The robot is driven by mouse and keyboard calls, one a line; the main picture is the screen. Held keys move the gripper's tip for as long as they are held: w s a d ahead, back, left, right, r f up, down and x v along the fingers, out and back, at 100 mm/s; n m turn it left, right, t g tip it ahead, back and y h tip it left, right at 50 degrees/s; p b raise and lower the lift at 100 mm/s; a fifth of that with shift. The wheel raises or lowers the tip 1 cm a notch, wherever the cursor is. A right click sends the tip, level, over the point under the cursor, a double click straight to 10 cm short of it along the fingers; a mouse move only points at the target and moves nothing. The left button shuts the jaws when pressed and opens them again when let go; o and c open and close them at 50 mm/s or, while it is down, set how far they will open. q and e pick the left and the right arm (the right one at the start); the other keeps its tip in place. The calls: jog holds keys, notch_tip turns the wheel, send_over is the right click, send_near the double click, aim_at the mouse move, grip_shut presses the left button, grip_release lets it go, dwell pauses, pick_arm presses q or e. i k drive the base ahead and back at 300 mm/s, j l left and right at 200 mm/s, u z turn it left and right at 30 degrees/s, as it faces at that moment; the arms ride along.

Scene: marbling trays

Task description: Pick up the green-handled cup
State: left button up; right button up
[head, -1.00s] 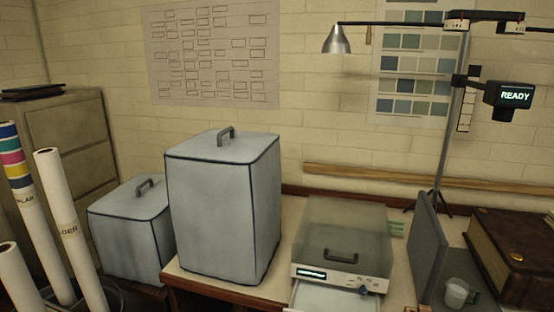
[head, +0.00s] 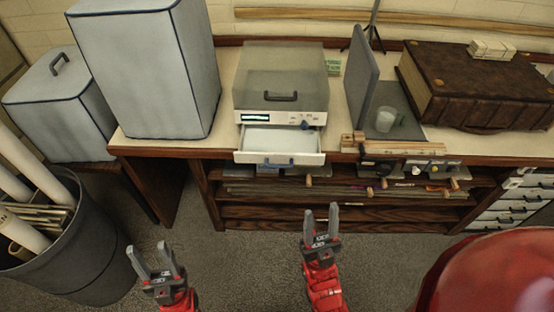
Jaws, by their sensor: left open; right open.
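A small pale cup (head: 386,120) stands upright on the bench, on a dark grey mat (head: 408,128) between an upright grey panel and a large brown book. Its handle points right; its colour is too dark and small to make out as green. My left gripper (head: 147,248) is open and empty, low at the left in front of the bench. My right gripper (head: 321,212) is open and empty, in front of the lower shelves, below and left of the cup. Neither gripper touches anything.
The grey panel (head: 360,88) stands just left of the cup; the thick book (head: 480,90) is to its right. A wooden rail (head: 410,147) lies along the bench edge before it. A device with an open drawer (head: 280,143) juts out. A bin (head: 75,250) stands left.

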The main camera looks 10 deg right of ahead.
aim_at(391, 120)
jog(key=z, duration=1.25)
